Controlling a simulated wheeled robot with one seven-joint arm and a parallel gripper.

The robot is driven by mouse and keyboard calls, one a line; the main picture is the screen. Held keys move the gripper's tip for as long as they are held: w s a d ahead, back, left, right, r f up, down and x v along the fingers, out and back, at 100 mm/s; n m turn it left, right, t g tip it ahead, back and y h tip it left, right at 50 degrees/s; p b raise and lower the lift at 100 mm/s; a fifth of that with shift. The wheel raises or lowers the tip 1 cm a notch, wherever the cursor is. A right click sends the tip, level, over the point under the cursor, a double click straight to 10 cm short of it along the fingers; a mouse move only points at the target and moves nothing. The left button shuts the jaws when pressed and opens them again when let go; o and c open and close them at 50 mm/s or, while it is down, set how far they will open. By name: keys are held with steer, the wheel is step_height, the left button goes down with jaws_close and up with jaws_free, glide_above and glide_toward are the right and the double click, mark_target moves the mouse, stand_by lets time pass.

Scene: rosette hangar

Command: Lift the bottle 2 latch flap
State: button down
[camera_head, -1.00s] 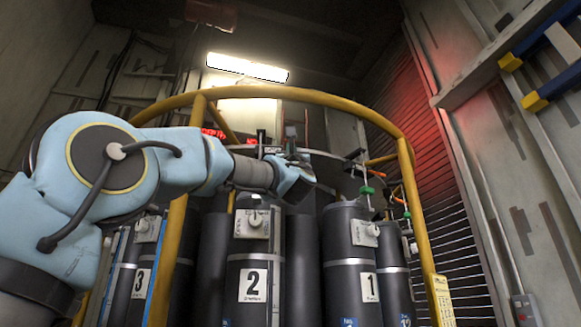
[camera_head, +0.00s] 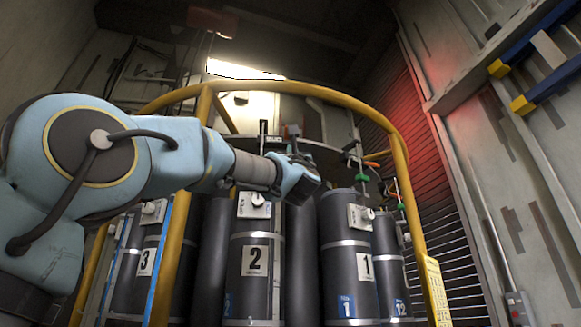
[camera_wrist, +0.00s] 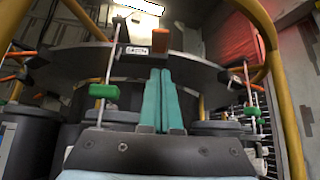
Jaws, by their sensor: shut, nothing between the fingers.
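Bottle 2 (camera_head: 255,265) is a dark upright cylinder with a white "2" label, left of centre in the head view. A pale latch box (camera_head: 254,205) with a round knob sits at its top front. I cannot make out the flap clearly. My gripper (camera_head: 303,168) is above and slightly right of this box, apart from it in the picture; its fingers are mostly hidden there. In the wrist view my gripper's two teal fingers (camera_wrist: 161,98) lie together, shut and empty, pointing towards a dark round plate (camera_wrist: 190,68).
Bottle 1 (camera_head: 350,262) stands right and bottle 3 (camera_head: 140,265) left, with similar boxes. A yellow rail (camera_head: 290,90) curves around the rack.

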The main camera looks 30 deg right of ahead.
steer(key=v, duration=0.1)
steer(key=b+v, duration=0.1)
steer(key=v, duration=0.1)
steer(key=b+v, duration=0.1)
steer(key=shift+s+a+r, duration=0.1)
steer(key=shift+s+r, duration=0.05)
steer(key=shift+s, duration=0.3)
